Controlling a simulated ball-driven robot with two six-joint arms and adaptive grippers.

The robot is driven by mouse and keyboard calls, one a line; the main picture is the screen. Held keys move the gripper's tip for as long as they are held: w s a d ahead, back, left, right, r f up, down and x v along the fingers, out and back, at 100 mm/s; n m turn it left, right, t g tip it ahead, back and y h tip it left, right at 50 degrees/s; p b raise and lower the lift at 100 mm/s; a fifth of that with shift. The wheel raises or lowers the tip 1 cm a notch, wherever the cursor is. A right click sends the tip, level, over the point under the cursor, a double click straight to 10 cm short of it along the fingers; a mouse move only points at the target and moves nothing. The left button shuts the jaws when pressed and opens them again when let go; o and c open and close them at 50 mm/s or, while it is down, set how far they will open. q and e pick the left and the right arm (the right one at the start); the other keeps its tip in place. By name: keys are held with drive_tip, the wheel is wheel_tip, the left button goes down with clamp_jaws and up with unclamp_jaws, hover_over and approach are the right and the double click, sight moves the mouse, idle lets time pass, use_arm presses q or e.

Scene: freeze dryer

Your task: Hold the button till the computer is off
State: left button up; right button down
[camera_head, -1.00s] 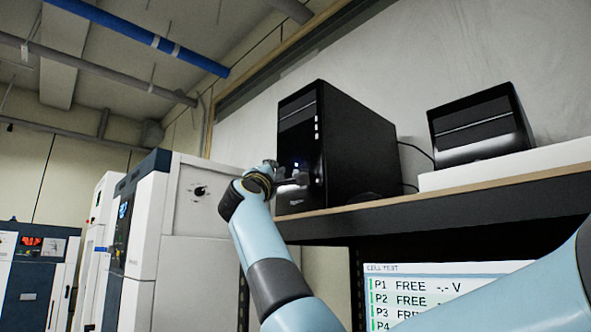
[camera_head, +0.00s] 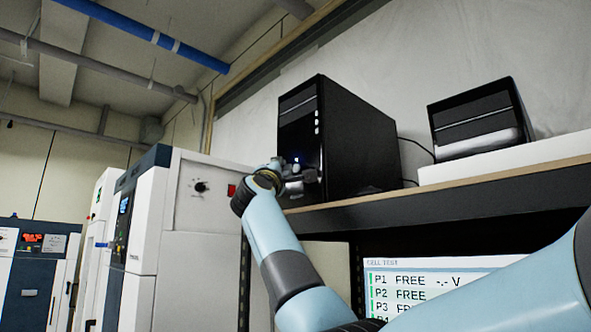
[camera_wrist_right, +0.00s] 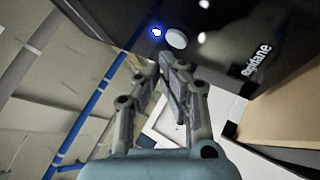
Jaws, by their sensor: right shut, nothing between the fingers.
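The computer (camera_head: 352,140) is a black tower upright on a shelf. Its front carries a small blue-white light, and in the right wrist view this light (camera_wrist_right: 156,31) glows beside a round grey button (camera_wrist_right: 176,39). My right gripper (camera_head: 304,180) is in front of the lower front panel, just below the light. In the right wrist view the fingers (camera_wrist_right: 167,66) are together and empty, with their tips just below the button in the picture. I cannot tell how far they are from the panel. My left gripper is not in view.
The shelf (camera_head: 440,200) has a wooden edge. A smaller black device (camera_head: 481,125) stands on a white slab to the right. A screen (camera_head: 420,280) reading "CELL TEST" is below. White cabinets (camera_head: 205,215) stand at the left.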

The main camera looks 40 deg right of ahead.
drive_tip(key=shift+d, duration=0.15)
idle(0.7)
drive_tip(key=shift+d, duration=0.3)
drive_tip(key=shift+d+b, duration=0.4)
drive_tip(key=shift+b, duration=0.1)
idle(0.4)
drive_tip(key=shift+a, duration=0.15)
idle(2.3)
drive_tip(key=shift+a+b, duration=0.35)
drive_tip(key=shift+a, duration=0.35)
drive_tip(key=a+b, duration=0.1)
drive_tip(key=a, duration=0.4)
drive_tip(key=shift+s+b, duration=0.2)
drive_tip(key=shift+b, duration=0.2)
